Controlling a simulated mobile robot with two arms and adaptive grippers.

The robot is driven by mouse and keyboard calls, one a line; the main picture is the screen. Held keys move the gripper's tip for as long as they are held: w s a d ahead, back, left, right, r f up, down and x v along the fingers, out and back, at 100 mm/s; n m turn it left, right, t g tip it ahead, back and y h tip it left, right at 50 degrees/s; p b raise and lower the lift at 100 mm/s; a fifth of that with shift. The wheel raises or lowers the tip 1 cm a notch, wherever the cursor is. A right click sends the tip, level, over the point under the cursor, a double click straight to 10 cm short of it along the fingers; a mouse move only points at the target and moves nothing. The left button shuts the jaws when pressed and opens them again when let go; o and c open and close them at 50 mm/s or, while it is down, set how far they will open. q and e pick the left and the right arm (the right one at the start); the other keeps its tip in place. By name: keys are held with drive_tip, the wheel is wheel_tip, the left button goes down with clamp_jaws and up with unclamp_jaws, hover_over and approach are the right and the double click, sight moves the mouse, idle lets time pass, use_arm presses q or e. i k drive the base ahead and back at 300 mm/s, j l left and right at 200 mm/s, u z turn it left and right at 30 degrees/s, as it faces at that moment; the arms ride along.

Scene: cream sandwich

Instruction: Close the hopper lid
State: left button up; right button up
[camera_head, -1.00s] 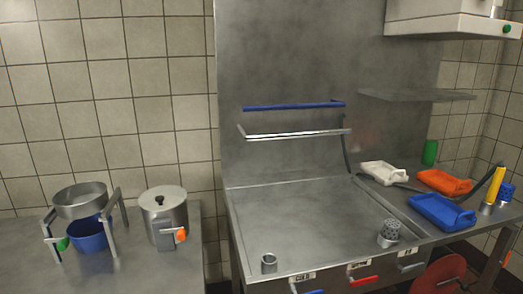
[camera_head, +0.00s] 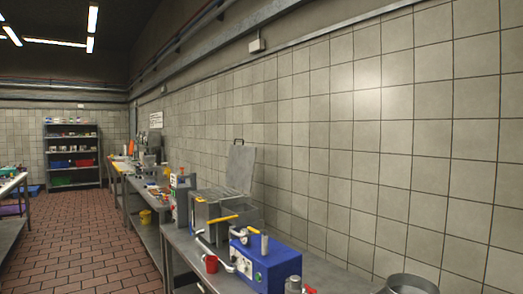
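A grey square lid (camera_head: 241,167) stands raised, roughly upright, near the tiled wall, with a small handle at its top edge. It rises behind a steel box-like unit (camera_head: 208,212) on the right-hand counter, which looks like the hopper. The inside of the unit is too small to make out. Yellow bars lie across and beside the unit. Neither of my grippers is in view.
A blue machine (camera_head: 265,265) and a red mug (camera_head: 210,263) stand on the counter in front of the steel unit. A metal pot (camera_head: 410,284) is at the lower right. The brick-tiled floor (camera_head: 85,240) on the left is open, with shelving (camera_head: 73,155) far back.

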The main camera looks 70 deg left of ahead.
sight(241, 159)
drive_tip(key=j+u, duration=0.25)
drive_tip(key=u, duration=0.2)
drive_tip(key=j+u, duration=0.2)
drive_tip(key=u, duration=0.25)
drive_tip(key=i+j+u, duration=0.15)
drive_tip(key=u, duration=0.3)
